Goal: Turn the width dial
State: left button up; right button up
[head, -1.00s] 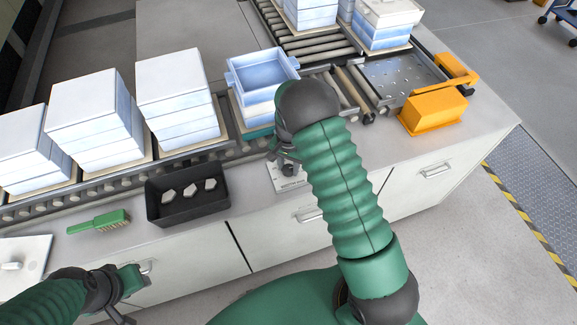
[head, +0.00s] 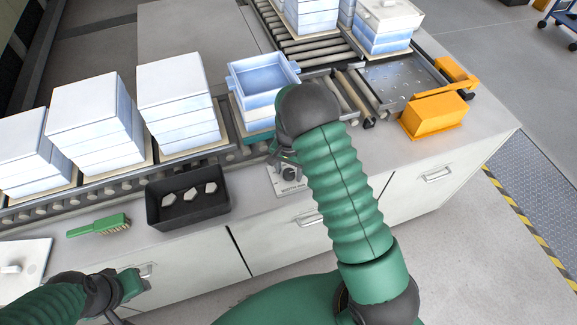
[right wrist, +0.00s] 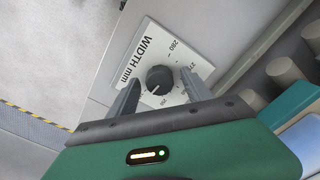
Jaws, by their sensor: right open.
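The width dial (right wrist: 160,79) is a round black knob on a white plate (right wrist: 148,50) marked "WIDTH mm" with numbers around it. In the head view the dial (head: 290,173) sits on the counter, just below my right gripper (head: 281,160), which is partly hidden by my forearm. In the right wrist view my right gripper (right wrist: 160,74) is open, one finger on each side of the dial. Gaps show between the fingers and the knob, and I cannot tell their height over the plate. My left gripper (head: 122,290) is low at the left, its fingers unclear.
A black tray (head: 188,213) with several pale hexagonal pieces and a green brush (head: 98,226) lie left of the dial. Behind is a roller conveyor (head: 225,140) with stacked boxes and an open blue box (head: 262,80). An orange block (head: 434,116) stands at right.

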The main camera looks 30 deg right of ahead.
aim_at(289, 171)
notch_tip(289, 171, up, 16)
jog(key=b, duration=0.2)
jog(key=shift+r, duration=0.25)
jog(key=shift+w, duration=0.1)
jog(key=s+a+f+n+t, duration=0.2)
jog(key=s+a+f+n, duration=0.1)
jog(key=s+a+n, duration=0.8)
jog(key=s+b, duration=0.1)
jog(key=s, duration=0.4)
jog(key=shift+a+f+t, duration=0.15)
jog(key=shift+f+t, duration=0.15)
jog(key=shift+f, duration=0.1)
jog(key=shift+s, duration=0.15)
jog(key=shift+s, duration=0.1)
